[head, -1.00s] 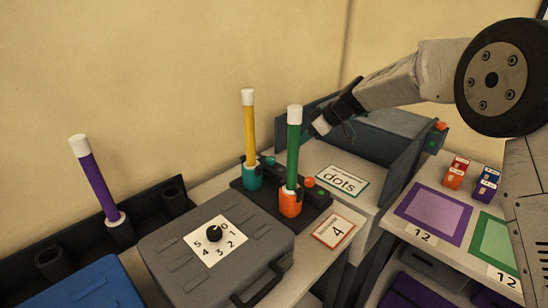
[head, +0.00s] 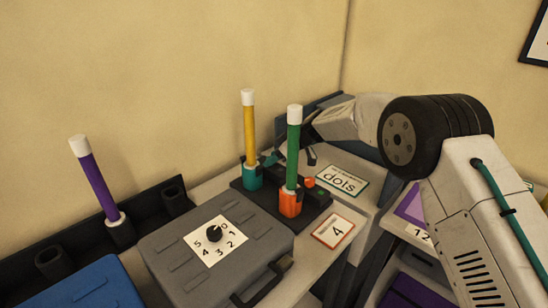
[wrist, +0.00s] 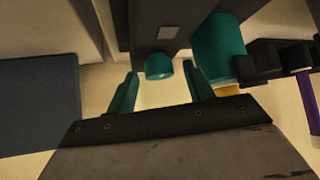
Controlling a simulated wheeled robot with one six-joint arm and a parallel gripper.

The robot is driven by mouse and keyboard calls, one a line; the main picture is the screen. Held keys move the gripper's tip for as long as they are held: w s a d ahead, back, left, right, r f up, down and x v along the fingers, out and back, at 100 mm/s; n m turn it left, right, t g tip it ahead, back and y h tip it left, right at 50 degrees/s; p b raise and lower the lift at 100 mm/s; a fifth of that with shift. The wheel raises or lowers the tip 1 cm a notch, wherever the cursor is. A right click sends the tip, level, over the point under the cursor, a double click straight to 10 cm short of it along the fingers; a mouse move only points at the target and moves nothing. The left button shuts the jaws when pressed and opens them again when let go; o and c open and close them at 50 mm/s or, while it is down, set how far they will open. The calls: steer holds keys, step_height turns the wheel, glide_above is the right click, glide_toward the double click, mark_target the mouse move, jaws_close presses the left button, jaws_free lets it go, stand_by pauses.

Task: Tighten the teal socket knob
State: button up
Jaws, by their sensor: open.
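The teal socket (head: 252,177) stands on a dark base (head: 318,208) and holds an upright yellow stick (head: 249,130) with a white top. Its small round teal knob (head: 270,161) sits to its right in the head view. In the wrist view, the teal knob (wrist: 158,66) lies just beyond and between the tips of my gripper (wrist: 160,80). My gripper is open, with both teal-toned fingers apart and nothing held. The teal socket (wrist: 218,48) is to the right of the fingers. In the head view, my gripper is partly hidden behind the green stick (head: 293,150).
An orange socket (head: 290,203) with the green stick stands close in front on the same base, with an orange knob (head: 309,182). A grey case (head: 170,240) with a dial is at front left. A purple stick (head: 97,185) stands in a black rack. A "dots" card (head: 342,182) lies right.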

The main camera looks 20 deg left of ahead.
steer(key=c, duration=1)
steer(key=shift+o, duration=0.2)
steer(key=shift+s+r+m+t, duration=0.1)
steer(key=shift+s+m+t, duration=0.1)
steer(key=shift+m+t, duration=1.05)
steer(key=shift+m+t+h, duration=0.4)
steer(key=shift+m+t, duration=0.15)
steer(key=shift+m, duration=0.5)
steer(key=o, duration=1)
steer(key=shift+c, duration=0.2)
steer(key=v, duration=0.7)
steer(key=shift+d+r, duration=0.2)
steer(key=shift+d, duration=0.1)
